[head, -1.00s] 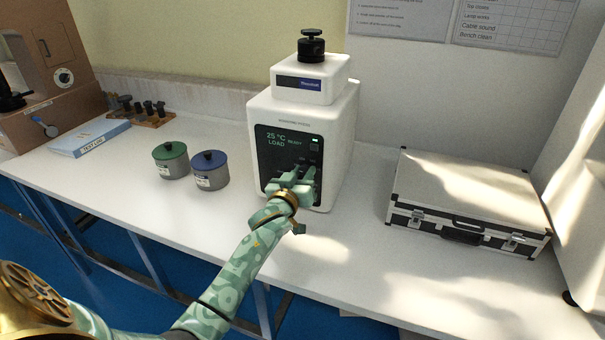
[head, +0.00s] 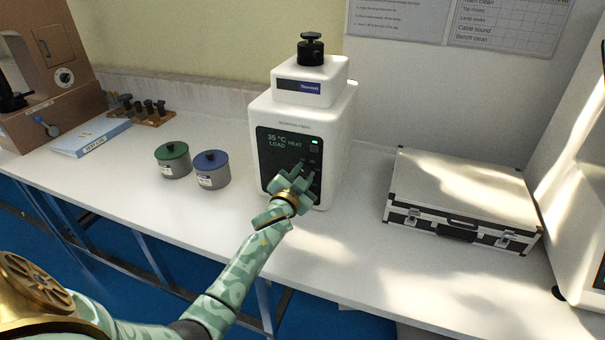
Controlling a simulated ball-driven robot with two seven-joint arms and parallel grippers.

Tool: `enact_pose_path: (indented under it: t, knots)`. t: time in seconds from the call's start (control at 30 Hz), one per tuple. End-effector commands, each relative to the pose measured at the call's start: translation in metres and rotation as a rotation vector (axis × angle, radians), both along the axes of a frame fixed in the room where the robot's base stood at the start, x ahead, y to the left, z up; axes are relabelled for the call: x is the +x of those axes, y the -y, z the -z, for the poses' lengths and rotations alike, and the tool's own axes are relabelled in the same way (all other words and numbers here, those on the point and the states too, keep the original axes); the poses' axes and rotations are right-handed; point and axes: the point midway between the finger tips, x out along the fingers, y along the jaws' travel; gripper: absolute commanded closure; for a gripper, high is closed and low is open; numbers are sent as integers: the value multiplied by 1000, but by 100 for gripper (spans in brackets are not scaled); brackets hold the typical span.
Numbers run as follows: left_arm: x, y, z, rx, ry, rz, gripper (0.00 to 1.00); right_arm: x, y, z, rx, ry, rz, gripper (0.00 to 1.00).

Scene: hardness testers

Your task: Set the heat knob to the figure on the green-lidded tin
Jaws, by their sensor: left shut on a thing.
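The white mounting press (head: 338,130) stands on the bench with a dark front panel. Its display (head: 280,141) reads 35 °C, HEAT and LOAD, and a green light is lit. My left gripper (head: 299,178) is at the lower part of this panel, shut on the heat knob, which its fingers hide. The green-lidded tin (head: 173,160) stands left of the press; its label is too small to read. A blue-lidded tin (head: 211,170) stands beside it, between it and the press. My right gripper is not in view.
A silver case (head: 464,195) lies on the bench right of the press. A blue binder (head: 91,139), a rack of dark pieces (head: 143,112) and a brown machine (head: 55,60) are at the left. The bench front (head: 330,270) is clear.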

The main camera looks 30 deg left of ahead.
Motion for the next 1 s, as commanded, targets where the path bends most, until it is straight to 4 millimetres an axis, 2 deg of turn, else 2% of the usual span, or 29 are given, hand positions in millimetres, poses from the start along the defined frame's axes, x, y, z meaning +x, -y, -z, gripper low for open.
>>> enact_pose_path:
  t: [0.4, 0.9, 0.93, 1.0]
  knots:
    - [0, 1, 1, 151, -38, 2, 96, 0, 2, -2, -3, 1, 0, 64]
    - [0, 1, 1, 166, -41, 2, 96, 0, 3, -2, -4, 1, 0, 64]
    - [0, 1, 1, 166, -41, 2, 65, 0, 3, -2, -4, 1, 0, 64]
    - [0, 1, 1, 166, -41, 2, 52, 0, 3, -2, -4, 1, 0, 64]
